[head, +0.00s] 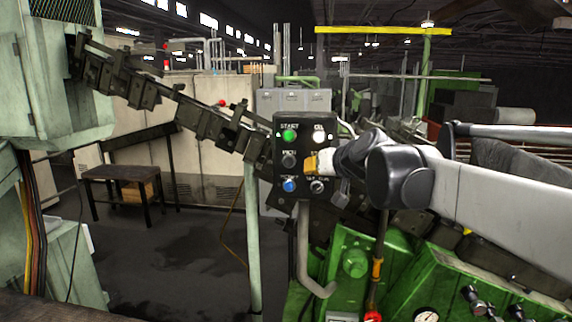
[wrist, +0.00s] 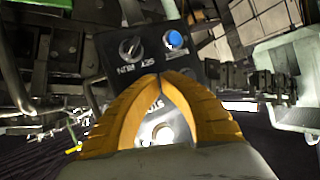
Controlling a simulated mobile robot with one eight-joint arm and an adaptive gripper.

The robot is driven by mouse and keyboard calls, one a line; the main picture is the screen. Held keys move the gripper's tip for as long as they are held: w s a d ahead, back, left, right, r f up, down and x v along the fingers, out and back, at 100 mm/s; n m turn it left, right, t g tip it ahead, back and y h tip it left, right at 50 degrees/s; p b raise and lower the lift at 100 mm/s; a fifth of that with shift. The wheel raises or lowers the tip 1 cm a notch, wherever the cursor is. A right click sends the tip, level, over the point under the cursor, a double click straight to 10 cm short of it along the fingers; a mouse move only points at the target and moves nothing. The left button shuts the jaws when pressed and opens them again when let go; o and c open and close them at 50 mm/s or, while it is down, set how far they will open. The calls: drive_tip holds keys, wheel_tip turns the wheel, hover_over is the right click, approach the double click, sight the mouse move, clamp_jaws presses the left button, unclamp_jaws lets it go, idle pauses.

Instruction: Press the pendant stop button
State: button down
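The dark pendant panel (head: 277,170) stands on a grey post, facing me. In the head view my gripper (head: 312,163) reaches in from the right, its yellow fingertips over the panel's right middle, where they hide a button. In the wrist view the panel (wrist: 205,68) appears upside down. My gripper (wrist: 163,78) has its two orange fingertips together, with nothing seen between them. Part of a label reading "STO" (wrist: 153,104) shows between the fingers. The stop button itself is hidden behind the fingertips; whether they touch it I cannot tell.
Near the fingertips are a green start button (head: 290,135), a white button (head: 319,136), a black inch button (head: 289,160), a blue button (head: 289,186) and a set/run selector (head: 317,186). A dark chain-like rail (head: 190,115) passes behind the panel. Green machinery (head: 355,262) stands below.

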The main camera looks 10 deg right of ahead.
drive_tip(key=shift+w+d, duration=0.15)
drive_tip(key=shift+w, duration=0.25)
idle(0.8)
drive_tip(key=shift+s, duration=0.15)
drive_tip(key=shift+s+a, duration=0.3)
drive_tip(key=shift+s, duration=0.4)
drive_tip(key=shift+s+a+p, duration=0.15)
drive_tip(key=shift+s+a, duration=0.1)
drive_tip(key=shift+s, duration=0.55)
drive_tip(key=shift+s+a+p, duration=0.15)
drive_tip(key=shift+s+a, duration=0.1)
drive_tip(key=shift+s, duration=0.55)
drive_tip(key=shift+s+a+p, duration=0.15)
drive_tip(key=shift+s+a, duration=0.1)
drive_tip(key=shift+s, duration=0.55)
drive_tip(key=s+f+g+h+b, duration=0.1)
drive_tip(key=s+f+b, duration=0.8)
drive_tip(key=f, duration=1.1)
drive_tip(key=s+d+f+g+h+b, duration=0.1)
drive_tip(key=s+f+g+b, duration=0.2)
drive_tip(key=s+f+b, duration=0.6)
drive_tip(key=s+f+g+b, duration=0.2)
drive_tip(key=s+f+b, duration=0.8)
drive_tip(key=f+b, duration=1)
wheel_tip(320, 180, down, 12)
drive_tip(key=shift+d+r+h, duration=0.1)
drive_tip(key=shift+d+h, duration=0.2)
drive_tip(key=shift+h, duration=0.1)
